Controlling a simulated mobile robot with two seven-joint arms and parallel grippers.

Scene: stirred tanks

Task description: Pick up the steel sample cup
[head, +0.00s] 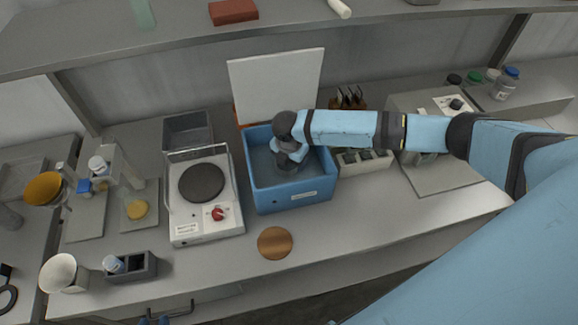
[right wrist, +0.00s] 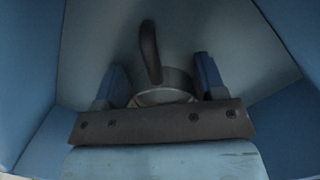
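The steel sample cup (right wrist: 165,92) shows in the right wrist view, with a dark curved handle rising from it. It is inside the blue bin (head: 295,197); in the head view my arm hides it. My right gripper (right wrist: 162,85) reaches down into the bin, one blue finger on each side of the cup. I cannot tell whether the fingers touch the cup. Two small blue tips of my left gripper (head: 154,321) show at the bottom edge of the head view, apart, with nothing seen between them.
A hot plate (head: 205,225) stands left of the bin. A white board (head: 275,85) leans behind it and a white rack (head: 365,162) stands to its right. A brown disc (head: 275,242) lies in front. The counter front right of the bin is clear.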

